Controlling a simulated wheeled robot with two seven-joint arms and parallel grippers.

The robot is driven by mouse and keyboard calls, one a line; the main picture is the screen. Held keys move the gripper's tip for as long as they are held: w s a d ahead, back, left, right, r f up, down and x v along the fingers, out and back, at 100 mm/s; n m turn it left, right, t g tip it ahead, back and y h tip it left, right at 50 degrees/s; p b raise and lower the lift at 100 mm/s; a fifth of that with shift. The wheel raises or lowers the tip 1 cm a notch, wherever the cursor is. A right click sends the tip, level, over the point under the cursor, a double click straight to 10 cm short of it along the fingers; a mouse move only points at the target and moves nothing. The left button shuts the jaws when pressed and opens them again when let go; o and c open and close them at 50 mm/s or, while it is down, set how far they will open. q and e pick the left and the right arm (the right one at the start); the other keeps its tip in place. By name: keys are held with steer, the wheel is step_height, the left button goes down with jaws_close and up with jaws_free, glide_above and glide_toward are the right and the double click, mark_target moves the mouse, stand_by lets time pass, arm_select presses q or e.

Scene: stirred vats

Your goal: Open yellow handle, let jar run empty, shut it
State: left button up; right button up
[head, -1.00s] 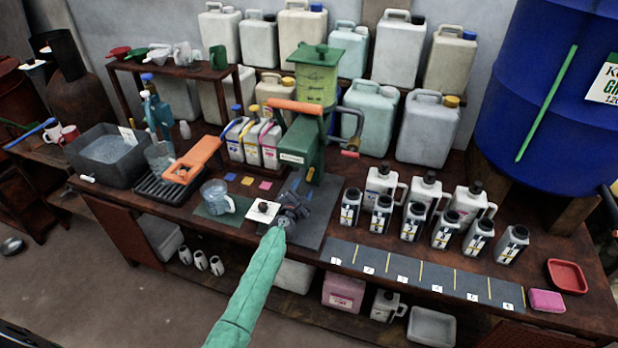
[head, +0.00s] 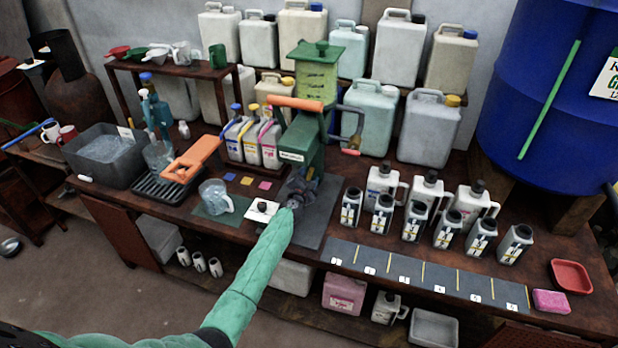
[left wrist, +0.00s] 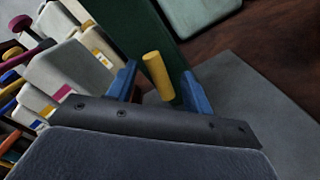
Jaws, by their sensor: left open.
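The green machine (head: 312,138) stands mid-table with a see-through yellow-green jar (head: 317,80) under a green lid on top. An orange bar and a grey crank with a red grip are on it. The yellow handle (left wrist: 158,77), a short rod, shows in the left wrist view in front of the green column. My left gripper (head: 301,188) is at the machine's lower front. In the left wrist view its blue fingers (left wrist: 158,72) are open, one either side of the handle; contact cannot be told. In the head view the gripper hides the handle. My right gripper is not seen.
A clear jug (head: 215,197) stands left of the gripper, near a white card with a black knob (head: 263,207). Three colour-marked bottles (head: 250,138) stand close behind left. Several labelled small bottles (head: 413,221) stand to the right. The dark strip (head: 425,275) in front is mostly clear.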

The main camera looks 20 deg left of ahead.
arm_select(q)
jaws_close()
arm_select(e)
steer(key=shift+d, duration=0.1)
arm_select(q)
steer(key=shift+m, duration=0.3)
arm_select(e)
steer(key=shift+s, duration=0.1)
arm_select(q)
steer(key=m, duration=0.2)
steer(key=shift+m, duration=0.4)
steer(key=m, duration=0.4)
steer(key=shift+m, duration=0.3)
steer(key=m, duration=0.2)
steer(key=shift+m, duration=0.3)
steer(key=c, duration=1.1)
jaws_free()
steer(key=shift+m, duration=1.2)
steer(key=shift+o, duration=0.7)
steer(key=shift+f+m, duration=0.1)
steer(key=shift+m, duration=0.8)
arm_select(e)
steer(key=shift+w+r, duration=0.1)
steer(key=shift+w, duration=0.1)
